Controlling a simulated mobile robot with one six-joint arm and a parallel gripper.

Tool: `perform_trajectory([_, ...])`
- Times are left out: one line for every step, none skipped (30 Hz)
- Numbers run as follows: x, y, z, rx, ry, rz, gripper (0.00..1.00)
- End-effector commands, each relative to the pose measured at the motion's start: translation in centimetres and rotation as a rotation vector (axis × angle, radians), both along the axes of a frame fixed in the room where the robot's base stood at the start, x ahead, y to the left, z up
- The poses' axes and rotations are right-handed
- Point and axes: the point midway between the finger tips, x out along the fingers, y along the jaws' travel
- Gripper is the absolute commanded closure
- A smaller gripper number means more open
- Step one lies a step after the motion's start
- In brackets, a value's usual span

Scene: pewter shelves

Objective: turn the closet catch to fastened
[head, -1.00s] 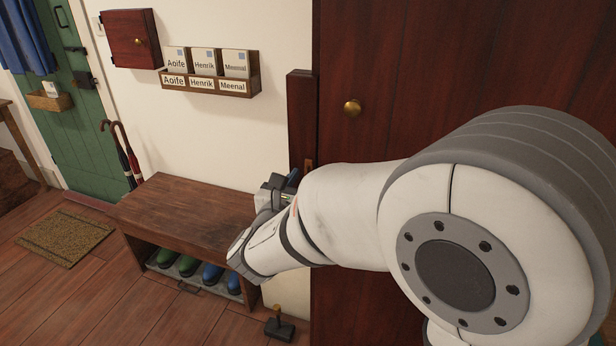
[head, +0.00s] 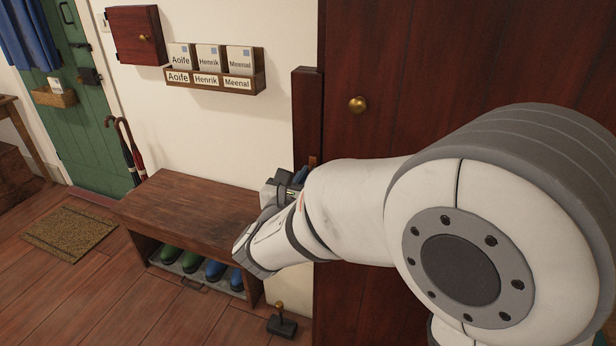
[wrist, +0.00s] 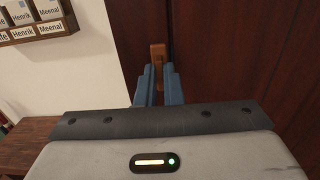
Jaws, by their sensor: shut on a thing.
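The closet (head: 440,60) is dark red-brown wood with a brass knob, and fills the right of the head view. Its catch (wrist: 157,50) is a small light-brown wooden piece at the seam beside the door, in the upper middle of the wrist view. The part that shows looks upright; its lower end is hidden between my fingers. A small bit of the catch also shows in the head view (head: 312,161). My gripper (wrist: 158,72) has its blue fingers shut on the catch. In the head view my arm mostly covers my gripper (head: 292,177).
A wooden bench (head: 190,208) with boots below stands left of the closet. A letter rack (head: 215,80) and a small red cabinet (head: 136,36) hang on the wall. A lever on a dark base (head: 281,324) stands on the floor.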

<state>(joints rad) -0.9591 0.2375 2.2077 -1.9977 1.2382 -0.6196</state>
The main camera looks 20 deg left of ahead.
Motion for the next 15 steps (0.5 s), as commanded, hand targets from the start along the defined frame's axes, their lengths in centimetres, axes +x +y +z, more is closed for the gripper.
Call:
perform_trajectory([0.01, -0.03, -0.12, 0.006, 0.0, -0.002, 1.0])
perform_trajectory([0.01, -0.02, -0.16, 0.012, -0.001, -0.003, 1.0])
perform_trajectory([0.01, -0.01, -0.2, 0.02, -0.002, -0.003, 1.0])
perform_trajectory([0.01, -0.01, -0.25, 0.029, -0.002, -0.002, 1.0])
perform_trajectory([0.01, 0.0, -0.3, 0.039, -0.003, -0.002, 1.0])
perform_trajectory([0.01, 0.0, -0.37, 0.056, -0.004, -0.002, 1.0])
perform_trajectory([0.01, 0.0, -0.43, 0.071, -0.005, -0.002, 1.0])
perform_trajectory([0.01, 0.0, -0.48, 0.086, -0.007, -0.001, 1.0])
perform_trajectory([0.0, -0.01, -0.53, 0.111, -0.009, -0.001, 1.0])
perform_trajectory([0.0, -0.02, -0.57, 0.131, -0.011, -0.001, 1.0])
perform_trajectory([0.0, -0.04, -0.63, 0.151, -0.013, -0.002, 1.0])
perform_trajectory([0.01, -0.05, -0.69, 0.183, -0.015, -0.002, 1.0])
perform_trajectory([0.01, -0.07, -0.7, 0.208, -0.018, -0.002, 1.0])
perform_trajectory([0.0, -0.08, -0.73, 0.234, -0.02, -0.002, 1.0])
perform_trajectory([0.0, -0.08, -0.82, 0.269, -0.022, -0.001, 1.0])
